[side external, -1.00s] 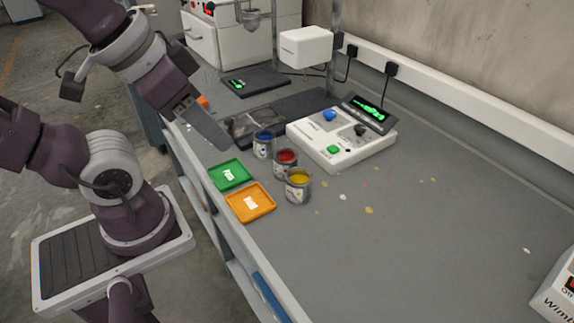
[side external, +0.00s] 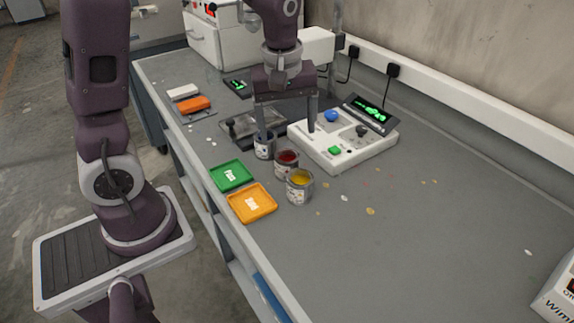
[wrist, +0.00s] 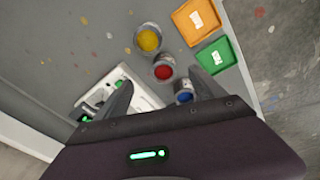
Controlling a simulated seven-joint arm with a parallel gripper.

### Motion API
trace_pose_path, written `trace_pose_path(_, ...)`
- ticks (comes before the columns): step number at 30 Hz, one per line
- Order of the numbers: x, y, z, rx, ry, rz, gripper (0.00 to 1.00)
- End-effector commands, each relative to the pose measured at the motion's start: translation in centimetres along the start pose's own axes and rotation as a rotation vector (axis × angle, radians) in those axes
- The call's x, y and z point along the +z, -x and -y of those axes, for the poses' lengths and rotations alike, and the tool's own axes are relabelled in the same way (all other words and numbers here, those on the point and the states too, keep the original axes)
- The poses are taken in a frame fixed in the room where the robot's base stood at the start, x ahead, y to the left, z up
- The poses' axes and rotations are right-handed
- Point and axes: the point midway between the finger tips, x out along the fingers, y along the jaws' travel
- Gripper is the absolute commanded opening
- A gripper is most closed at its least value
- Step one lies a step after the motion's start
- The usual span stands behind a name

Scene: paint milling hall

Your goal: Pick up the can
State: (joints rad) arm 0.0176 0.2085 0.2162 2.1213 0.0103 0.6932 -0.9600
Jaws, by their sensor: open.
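Three open paint cans stand upright in a row on the grey bench. The blue can (side external: 264,147) is at the back, the red can (side external: 286,164) in the middle and the yellow can (side external: 299,187) nearest the camera. My gripper (side external: 287,133) points down with its fingers wide apart and empty, above the cans and the white device. One finger hangs in front of or over the blue can; I cannot tell if they touch. In the wrist view the yellow can (wrist: 148,39), red can (wrist: 163,68) and blue can (wrist: 184,92) lie ahead of the fingers, blue closest.
A green tray (side external: 231,176) and an orange tray (side external: 251,203) lie left of the cans at the bench edge. A white device (side external: 345,148) with knobs stands to the right.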

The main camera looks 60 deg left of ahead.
Motion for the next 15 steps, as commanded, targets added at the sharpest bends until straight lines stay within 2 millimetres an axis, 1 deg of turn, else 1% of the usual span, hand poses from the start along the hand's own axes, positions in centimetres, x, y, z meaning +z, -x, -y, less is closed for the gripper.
trace_pose_path(1,-0.9,-2.1,-0.3,-0.042,0.078,-0.001,0.79)
trace_pose_path(3,-1.8,-4.1,-0.6,-0.077,0.164,-0.009,0.79)
trace_pose_path(6,-2.3,-5.6,-0.7,-0.098,0.221,-0.016,0.79)
trace_pose_path(11,-2.5,-7.8,-0.3,-0.102,0.231,-0.015,0.79)
trace_pose_path(15,-2.8,-10.5,0.2,-0.103,0.229,-0.014,0.79)
